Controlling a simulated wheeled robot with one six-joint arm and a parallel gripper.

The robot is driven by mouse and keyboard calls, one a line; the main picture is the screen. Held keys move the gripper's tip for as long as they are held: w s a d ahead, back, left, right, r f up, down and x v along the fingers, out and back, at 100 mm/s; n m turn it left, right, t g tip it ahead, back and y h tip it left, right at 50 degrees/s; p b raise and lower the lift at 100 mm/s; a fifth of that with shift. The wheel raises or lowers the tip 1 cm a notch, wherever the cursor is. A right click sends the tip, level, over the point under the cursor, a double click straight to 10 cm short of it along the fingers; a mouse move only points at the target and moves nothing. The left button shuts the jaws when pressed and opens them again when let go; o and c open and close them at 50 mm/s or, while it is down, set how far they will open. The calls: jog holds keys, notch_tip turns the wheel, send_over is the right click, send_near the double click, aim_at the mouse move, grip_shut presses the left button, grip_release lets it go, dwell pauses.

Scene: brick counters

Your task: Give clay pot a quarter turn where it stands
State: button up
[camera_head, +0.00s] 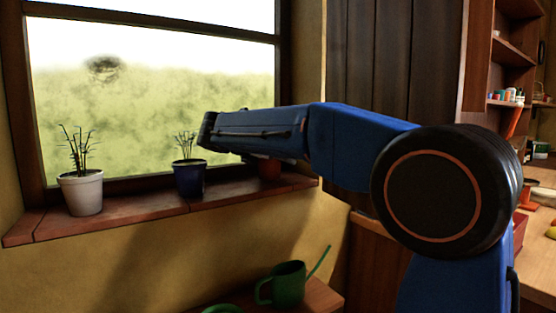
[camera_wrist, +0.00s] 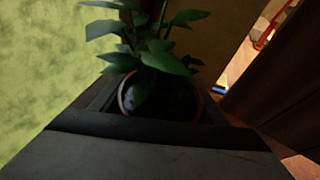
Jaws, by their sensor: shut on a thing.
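The clay pot (camera_head: 269,170) is a reddish-brown pot on the right part of the window sill in the head view. My arm hides its upper part and its plant there. In the wrist view, the pot (camera_wrist: 123,102) shows its round rim, dark soil and a leafy green plant rising from it. My gripper (camera_wrist: 157,100) is shut on the clay pot, with dark fingers on its left and right sides. The pot looks upright and appears to stand on the sill; its base is hard to see.
A blue pot (camera_head: 189,179) and a white pot (camera_head: 82,193) with thin plants stand farther left on the sill (camera_head: 140,205). The window is behind them, and a dark wooden panel (camera_head: 375,60) rises to the right. A green watering can (camera_head: 287,284) stands below the sill.

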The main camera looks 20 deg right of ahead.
jog(key=shift+w+a+r+n+t+y, duration=0.1)
jog(key=shift+n+t+y, duration=0.3)
jog(key=shift+n+t, duration=0.1)
jog(key=shift+w+a+n+t+y, duration=0.1)
jog(key=shift+n+t+y, duration=0.3)
jog(key=shift+n, duration=0.1)
jog(key=shift+f, duration=0.4)
jog(key=o, duration=1.6)
jog(key=shift+c, duration=0.2)
jog(key=shift+a, duration=0.15)
